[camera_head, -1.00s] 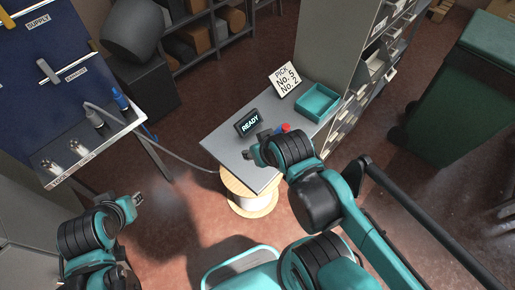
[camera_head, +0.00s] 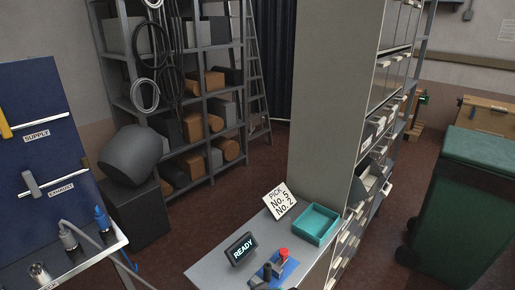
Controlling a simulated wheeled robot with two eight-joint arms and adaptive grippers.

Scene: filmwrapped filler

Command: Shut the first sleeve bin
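A tall grey cabinet (camera_head: 328,95) stands right of centre, with rows of small bins with pale label fronts on its right side. One grey bin (camera_head: 371,178) sticks out from the face, its pale front (camera_head: 387,189) standing clear of the neighbouring bins. Other bins (camera_head: 374,128) show above it, and more fronts (camera_head: 347,240) lie below, seen at a steep angle. Which one is the first sleeve bin cannot be read. Neither gripper can be made out. A dark shape at the bottom edge, beside the red button, is too cut off to identify.
A grey bench (camera_head: 215,268) holds a READY display (camera_head: 241,249), a pick card (camera_head: 280,201), a teal tray (camera_head: 316,223) and a red button (camera_head: 283,253). A green wheeled bin (camera_head: 460,215) stands right. Open floor (camera_head: 405,185) lies between it and the cabinet.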

